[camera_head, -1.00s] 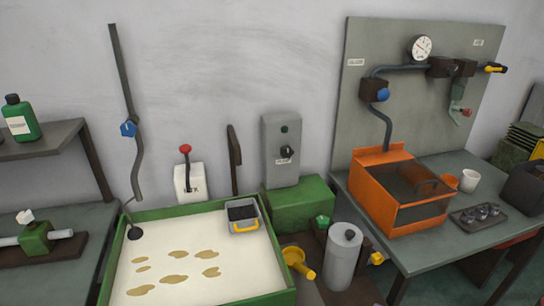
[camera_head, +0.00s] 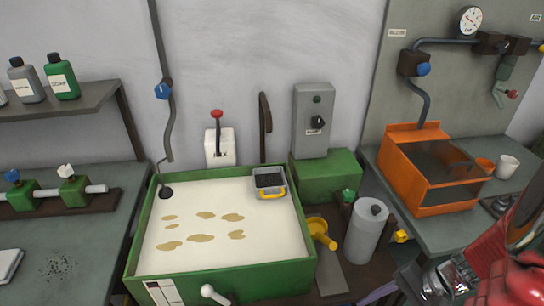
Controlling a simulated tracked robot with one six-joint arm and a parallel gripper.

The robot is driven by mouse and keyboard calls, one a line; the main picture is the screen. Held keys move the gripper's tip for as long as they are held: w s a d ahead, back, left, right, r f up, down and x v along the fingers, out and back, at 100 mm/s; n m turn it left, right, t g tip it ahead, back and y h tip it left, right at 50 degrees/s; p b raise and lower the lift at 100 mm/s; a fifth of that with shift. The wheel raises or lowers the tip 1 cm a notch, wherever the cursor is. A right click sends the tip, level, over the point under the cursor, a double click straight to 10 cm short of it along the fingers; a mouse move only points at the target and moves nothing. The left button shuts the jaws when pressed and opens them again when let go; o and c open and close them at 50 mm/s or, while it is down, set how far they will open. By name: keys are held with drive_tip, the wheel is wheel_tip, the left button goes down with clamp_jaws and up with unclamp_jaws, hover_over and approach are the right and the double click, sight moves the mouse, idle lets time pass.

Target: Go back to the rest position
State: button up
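My red arm shows at the lower right, cut off by the picture's edge. Its metal and black end, my gripper (camera_head: 447,279), is low in the picture, in front of the right bench. The fingers do not show clearly, so I cannot tell whether they are open or shut. I see no object clearly held in it.
A green-rimmed tank (camera_head: 222,265) with pale liquid and brownish patches stands in the middle, with a grey tray (camera_head: 267,183) at its back right corner. A grey cylinder (camera_head: 367,235), yellow funnel (camera_head: 320,231) and orange box (camera_head: 402,172) stand to the right. Bottles line the left shelf (camera_head: 75,102).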

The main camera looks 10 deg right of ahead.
drive_tip(key=w+a+r+n+h, duration=0.2)
drive_tip(key=r+n+h, duration=0.2)
drive_tip(key=r, duration=0.2)
drive_tip(key=w+a+r+n+h, duration=0.1)
drive_tip(key=w+r+n+h, duration=0.15)
drive_tip(key=r, duration=0.35)
drive_tip(key=a+r+n+t, duration=0.4)
drive_tip(key=a+r+n, duration=0.1)
drive_tip(key=a+r, duration=0.4)
drive_tip(key=shift+a+h, duration=0.35)
drive_tip(key=shift+a, duration=0.15)
idle(0.4)
